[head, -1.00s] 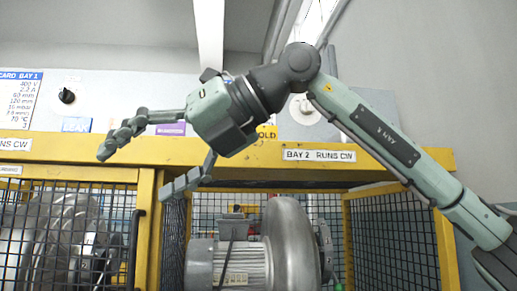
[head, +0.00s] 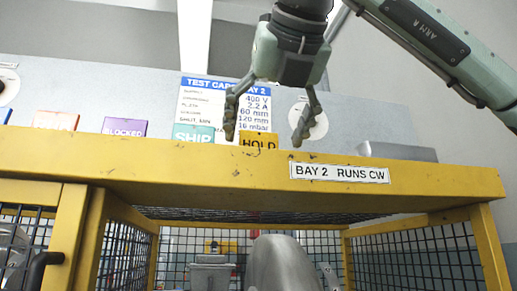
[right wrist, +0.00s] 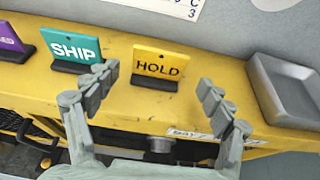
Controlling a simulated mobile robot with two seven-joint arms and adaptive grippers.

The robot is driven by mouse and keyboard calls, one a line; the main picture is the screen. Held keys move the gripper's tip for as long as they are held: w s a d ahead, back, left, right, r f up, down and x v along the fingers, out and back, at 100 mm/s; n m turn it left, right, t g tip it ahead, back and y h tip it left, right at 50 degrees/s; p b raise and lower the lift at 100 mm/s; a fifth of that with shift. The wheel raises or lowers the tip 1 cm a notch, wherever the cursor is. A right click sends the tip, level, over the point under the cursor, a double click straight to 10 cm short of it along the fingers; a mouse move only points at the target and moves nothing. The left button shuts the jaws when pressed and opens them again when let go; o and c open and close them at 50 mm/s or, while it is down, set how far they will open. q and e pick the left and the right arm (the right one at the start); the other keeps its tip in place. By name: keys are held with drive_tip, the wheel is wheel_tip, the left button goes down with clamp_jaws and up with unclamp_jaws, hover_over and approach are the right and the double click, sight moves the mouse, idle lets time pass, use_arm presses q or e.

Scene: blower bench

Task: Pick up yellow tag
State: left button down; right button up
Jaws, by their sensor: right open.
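The yellow tag (head: 258,141), marked HOLD, stands on the yellow shelf of the bay frame in the head view, partly behind the shelf's front edge. In the right wrist view the yellow tag (right wrist: 160,66) stands upright in a dark base, beyond my fingertips and between them. My right gripper (head: 268,138) is open and empty, its fingers pointing down on either side of the tag in the head view. It also shows open in the right wrist view (right wrist: 158,87). My left gripper is not in view.
A teal SHIP tag (right wrist: 76,50) stands just left of the yellow tag. A purple BLOCKED tag (head: 125,127) and an orange tag (head: 56,120) are farther left. A grey tray (right wrist: 288,88) lies to the right. The yellow frame beam (head: 230,175) runs below.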

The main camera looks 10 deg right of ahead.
sight(260, 145)
drive_tip(key=x, duration=0.4)
drive_tip(key=shift+a, duration=0.1)
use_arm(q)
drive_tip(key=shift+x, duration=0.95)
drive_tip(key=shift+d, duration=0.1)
use_arm(e)
drive_tip(key=c, duration=1.3)
drive_tip(key=shift+o, duration=0.2)
drive_tip(key=shift+r, duration=0.15)
